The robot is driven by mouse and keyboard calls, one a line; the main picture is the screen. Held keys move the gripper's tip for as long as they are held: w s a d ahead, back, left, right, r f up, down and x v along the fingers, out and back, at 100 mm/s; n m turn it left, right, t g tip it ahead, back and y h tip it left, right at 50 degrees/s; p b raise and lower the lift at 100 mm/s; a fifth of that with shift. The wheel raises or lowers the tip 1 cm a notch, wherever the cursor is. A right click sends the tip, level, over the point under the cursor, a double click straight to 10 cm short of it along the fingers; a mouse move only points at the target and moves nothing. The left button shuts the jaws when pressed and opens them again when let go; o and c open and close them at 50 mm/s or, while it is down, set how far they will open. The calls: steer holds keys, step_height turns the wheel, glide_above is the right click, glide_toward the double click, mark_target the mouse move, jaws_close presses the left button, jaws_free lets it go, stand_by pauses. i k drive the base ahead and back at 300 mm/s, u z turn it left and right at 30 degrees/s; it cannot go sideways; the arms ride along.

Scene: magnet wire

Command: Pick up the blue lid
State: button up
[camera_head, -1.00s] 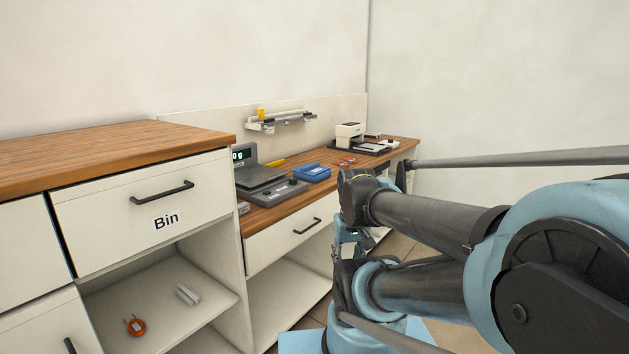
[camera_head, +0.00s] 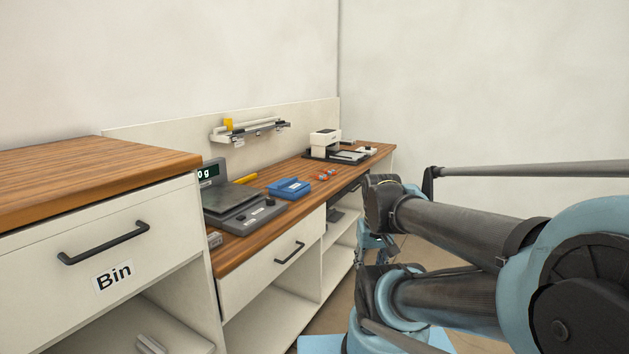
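A blue box-like item (camera_head: 289,188) lies on the lower wooden counter, just right of the scale. It is the only blue thing on the counter; I cannot tell whether it is the lid itself or a tray. My arm fills the right side of the view. What seems to be my gripper (camera_head: 374,243) shows small and partly hidden between the arm links, in front of the counter and below its top. It is apart from the blue item. Its fingers are too unclear to tell open from shut.
A grey scale (camera_head: 240,206) stands left of the blue item. Small red pieces (camera_head: 326,174) and a white-and-black machine (camera_head: 326,146) lie farther back. A higher cabinet with a drawer marked Bin (camera_head: 110,255) stands at the left. A wall rack (camera_head: 250,131) hangs above the counter.

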mark_target(286, 185)
steer(key=z, duration=0.25)
steer(key=i, duration=1)
steer(key=z, duration=0.1)
